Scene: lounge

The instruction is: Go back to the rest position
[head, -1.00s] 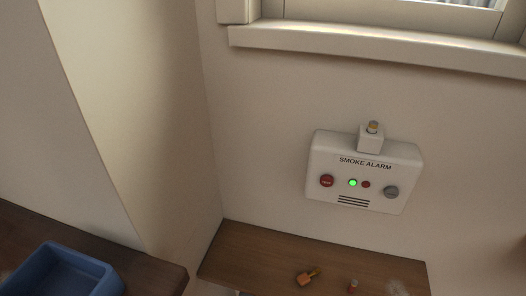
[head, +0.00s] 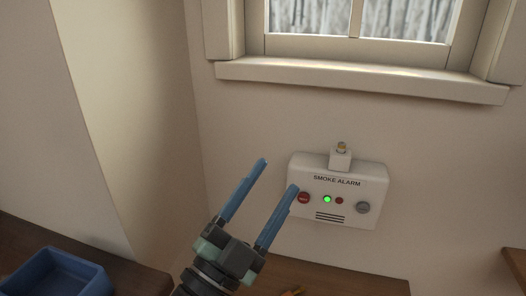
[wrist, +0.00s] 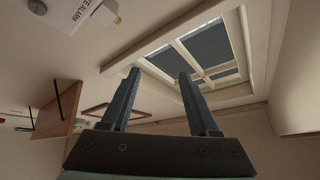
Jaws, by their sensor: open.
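My gripper (head: 278,174) has two blue fingers, spread apart with nothing between them. In the head view it points up and to the right, in front of the wall and partly over the left side of the smoke alarm. In the wrist view the open fingers (wrist: 158,72) point toward the window. My wrist and the gripper's dark body show at the bottom of the head view.
A white smoke alarm (head: 347,205) with a lit green light is on the wall below the window sill (head: 360,82). A blue bin (head: 88,272) stands on a brown surface at lower left. A wooden shelf (head: 370,285) lies below the alarm.

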